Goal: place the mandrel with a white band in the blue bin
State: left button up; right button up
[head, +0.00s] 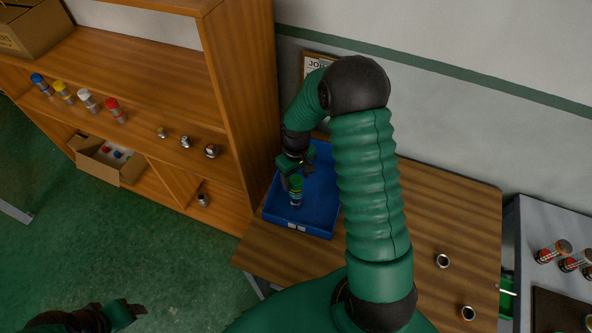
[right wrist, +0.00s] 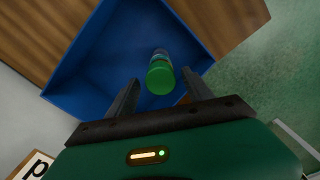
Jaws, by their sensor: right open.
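A mandrel with a white top (head: 87,99) stands on the shelf, between a yellow-topped mandrel (head: 63,92) and a red-topped mandrel (head: 115,109). The blue bin (head: 318,203) sits on the wooden table. A green-topped mandrel (head: 296,188) is inside the bin; it also shows in the right wrist view (right wrist: 160,80). My right gripper (head: 296,174) is over the bin, its open fingers on either side of the green top, with gaps visible in the wrist view. My left gripper (head: 127,313) is at the bottom left, over the floor; its jaws are unclear.
A blue-topped mandrel (head: 41,84) stands at the left end of the shelf row. Small metal fittings (head: 186,142) stand further right. The wooden shelf unit (head: 235,85) rises beside the bin. Two metal rings (head: 442,261) lie on the table. More parts lie on a grey bench (head: 530,235) at right.

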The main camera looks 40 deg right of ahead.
notch_tip(320, 180, up, 11)
jog(key=b, duration=0.2)
jog(key=s+a+f+t, duration=0.1)
jog(key=s+a, duration=0.4)
jog(key=a, duration=0.3)
jog(key=s+a+f+t, duration=0.1)
jog(key=s+a+t, duration=0.1)
jog(key=s+a, duration=0.5)
jog(key=b+x, duration=0.7)
jog(key=shift+w+a+n, duration=0.25)
jog(key=shift+w+n, duration=0.05)
jog(key=shift+w, duration=0.15)
jog(key=shift+a, duration=0.25)
jog(key=shift+d, duration=0.2)
